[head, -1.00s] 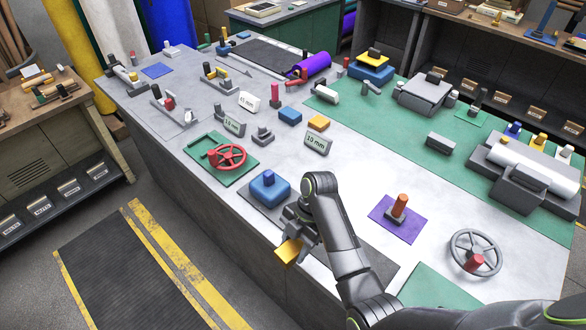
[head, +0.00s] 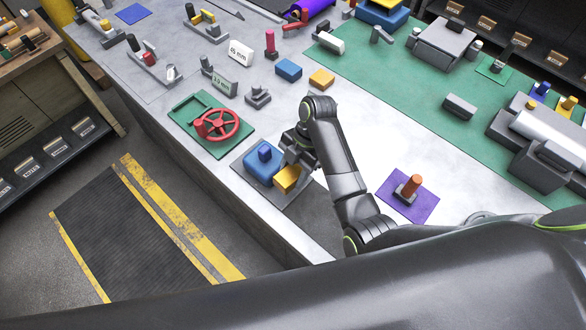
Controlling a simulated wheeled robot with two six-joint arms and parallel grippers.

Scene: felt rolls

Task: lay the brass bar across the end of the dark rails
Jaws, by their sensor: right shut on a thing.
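My right gripper (head: 297,150) points down and is shut on a golden-yellow block (head: 286,179), which may be the brass bar. The block is at the right side of a blue block with a blue knob (head: 262,163), over a dark mat (head: 250,180) near the table's front edge. I cannot tell whether it touches the mat or the blue block. A dark rail-like fixture with yellow parts (head: 207,27) stands at the back left; I cannot tell if it is the dark rails. My left gripper is not in view.
A red handwheel (head: 222,125) on a green plate is left of the gripper. An orange block (head: 321,78) and a blue block (head: 288,69) lie behind it. A purple mat with an orange-topped peg (head: 411,187) is to the right. The pale tabletop between is clear.

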